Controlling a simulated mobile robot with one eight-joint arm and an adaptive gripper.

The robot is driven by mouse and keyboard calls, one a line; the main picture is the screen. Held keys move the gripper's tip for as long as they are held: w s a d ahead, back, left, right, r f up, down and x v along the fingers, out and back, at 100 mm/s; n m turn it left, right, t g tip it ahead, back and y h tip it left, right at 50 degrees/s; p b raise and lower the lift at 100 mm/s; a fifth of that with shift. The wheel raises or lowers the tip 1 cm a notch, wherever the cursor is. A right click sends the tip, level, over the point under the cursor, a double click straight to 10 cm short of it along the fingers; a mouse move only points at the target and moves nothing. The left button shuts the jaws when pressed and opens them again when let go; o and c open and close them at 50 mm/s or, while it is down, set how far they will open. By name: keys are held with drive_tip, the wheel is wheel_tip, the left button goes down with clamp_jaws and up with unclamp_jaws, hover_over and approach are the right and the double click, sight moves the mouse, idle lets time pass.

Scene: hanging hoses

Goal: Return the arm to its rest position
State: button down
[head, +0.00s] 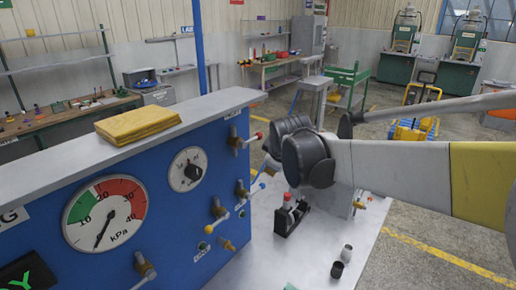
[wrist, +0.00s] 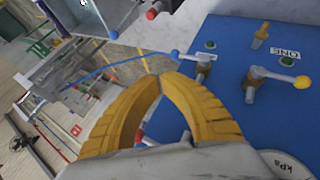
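My arm (head: 390,170) reaches in from the right edge in the head view, over the white bench top, and its dark wrist joints (head: 308,160) are near the blue panel (head: 180,185). My gripper is mostly hidden behind those joints in that view. In the wrist view, my gripper (wrist: 164,80) shows two yellow ribbed fingers curving together, their tips meeting or nearly so. Nothing shows between the tips. The blue panel also fills the right of the wrist view (wrist: 235,62), beyond the fingers.
The panel carries a large kPa gauge (head: 104,213), a smaller gauge (head: 187,169) and several projecting valves, one with a yellow knob (wrist: 301,82). A folded yellow cloth (head: 138,125) lies on top. A small black fixture (head: 291,215) and a dark cup (head: 337,269) stand on the bench (head: 300,255).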

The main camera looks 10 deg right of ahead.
drive_tip(key=s+d+f+m+b, duration=0.2)
drive_tip(key=s+f, duration=0.4)
drive_tip(key=s, duration=0.4)
drive_tip(key=s+d+f+m+g+b, duration=0.1)
drive_tip(key=s+f+m+b, duration=0.4)
drive_tip(key=s, duration=0.5)
drive_tip(key=s+d+f+m+b, duration=0.2)
drive_tip(key=s+f+b, duration=0.3)
drive_tip(key=s, duration=0.5)
drive_tip(key=shift+s+d+f+m+b, duration=0.2)
drive_tip(key=shift+d+f+m+b, duration=0.15)
drive_tip(key=shift+f+m, duration=0.45)
